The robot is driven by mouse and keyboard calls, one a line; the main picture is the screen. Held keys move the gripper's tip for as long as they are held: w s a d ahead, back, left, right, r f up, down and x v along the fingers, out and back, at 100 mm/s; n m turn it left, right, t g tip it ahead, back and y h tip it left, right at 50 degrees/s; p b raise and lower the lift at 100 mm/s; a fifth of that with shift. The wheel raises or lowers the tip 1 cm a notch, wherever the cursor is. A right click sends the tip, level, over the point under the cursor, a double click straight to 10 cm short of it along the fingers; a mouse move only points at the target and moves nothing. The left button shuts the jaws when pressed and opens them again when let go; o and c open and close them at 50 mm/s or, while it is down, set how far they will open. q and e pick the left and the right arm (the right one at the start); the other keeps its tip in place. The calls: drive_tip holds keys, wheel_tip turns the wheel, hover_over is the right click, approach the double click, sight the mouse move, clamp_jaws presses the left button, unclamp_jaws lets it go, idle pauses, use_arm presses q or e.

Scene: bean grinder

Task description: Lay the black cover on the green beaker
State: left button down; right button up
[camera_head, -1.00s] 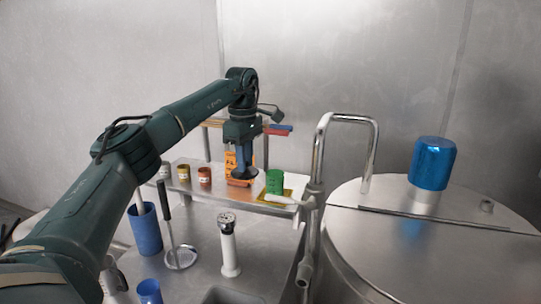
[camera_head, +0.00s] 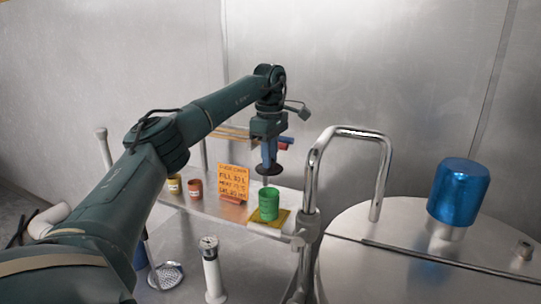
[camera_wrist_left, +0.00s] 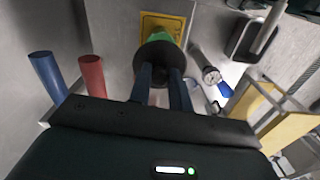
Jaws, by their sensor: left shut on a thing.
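The green beaker (camera_head: 268,205) stands upright on a yellow mat (camera_head: 281,217) at the right end of a metal shelf. My left gripper (camera_head: 269,160) is shut on the black cover (camera_head: 269,169), a dark disc held level above the beaker and apart from it in the head view. In the left wrist view the gripper (camera_wrist_left: 161,84) holds the cover (camera_wrist_left: 157,50), which hides most of the beaker (camera_wrist_left: 163,34); only a green edge shows beyond it. My right gripper is not in view.
An orange sign (camera_head: 233,181) and small labelled cups (camera_head: 195,188) stand on the shelf to the left. A tall bent pipe (camera_head: 312,185) rises just right of the beaker. A steel vat with a blue cylinder (camera_head: 458,191) is farther right.

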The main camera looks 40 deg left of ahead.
use_arm(q)
wheel_tip(320, 180, down, 6)
drive_tip(key=shift+f, duration=0.2)
idle(0.6)
drive_tip(key=shift+s+f, duration=0.1)
drive_tip(key=shift+f, duration=0.1)
idle(0.5)
drive_tip(key=c, duration=1.2)
unclamp_jaws()
wheel_tip(320, 180, up, 13)
drive_tip(key=shift+r, duration=0.1)
